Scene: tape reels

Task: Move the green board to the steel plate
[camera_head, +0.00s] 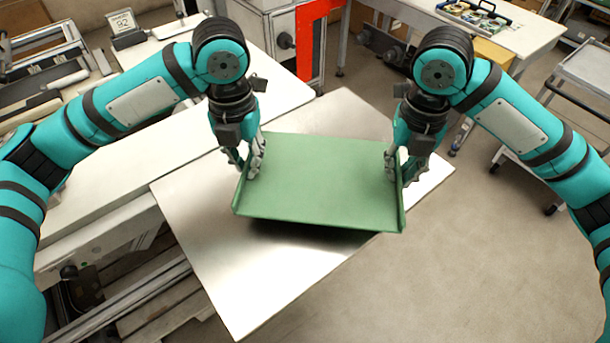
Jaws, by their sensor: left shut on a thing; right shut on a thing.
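The green board (318,185) is a flat tray with raised left and right edges. It is over the steel plate (240,290), with a dark shadow under its front edge, so it looks slightly raised; whether any part touches is hidden. My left gripper (250,168) is shut on the board's left edge. My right gripper (396,172) is shut on its right edge. The steel plate is a shiny square sheet, turned like a diamond, with bare metal in front of and behind the board.
A white bench (105,220) adjoins the plate on the left. A machine with a red-orange frame (312,40) stands behind. A white table (505,35) with a toolbox is at the back right, a grey cart (585,75) at far right. The floor at front right is clear.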

